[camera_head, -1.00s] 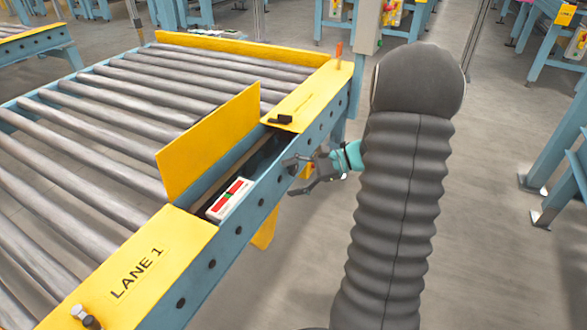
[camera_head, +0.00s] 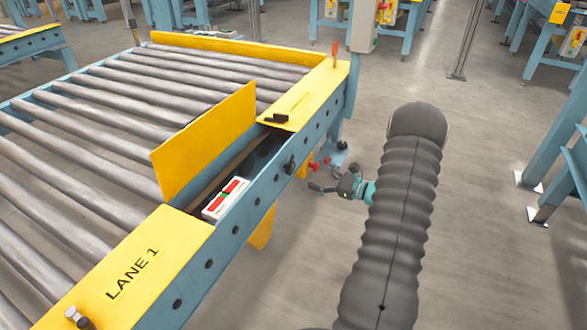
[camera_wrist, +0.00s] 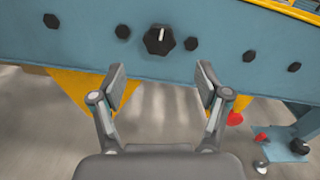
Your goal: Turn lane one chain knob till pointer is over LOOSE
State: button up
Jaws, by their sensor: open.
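The chain knob (camera_wrist: 159,40) is black and lobed, on the blue side rail (camera_wrist: 80,40) of lane one. Its white pointer mark stands nearly straight up in the wrist view. I cannot read any LOOSE label in either view. The knob also shows small and dark in the head view (camera_head: 289,165). My gripper (camera_wrist: 160,82) is open and empty, its fingers apart below the knob in the wrist view and not touching it. In the head view my gripper (camera_head: 332,182) is off to the right of the rail, with a gap between.
Several dark bolt heads line the rail. Red-handled parts (camera_head: 318,166) are low behind the knob. Open floor lies to the right.

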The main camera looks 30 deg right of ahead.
aim_at(292, 169)
jog(key=x, duration=0.9)
jog(key=shift+a, duration=0.1)
jog(key=c, duration=1.2)
jog(key=shift+o, duration=0.2)
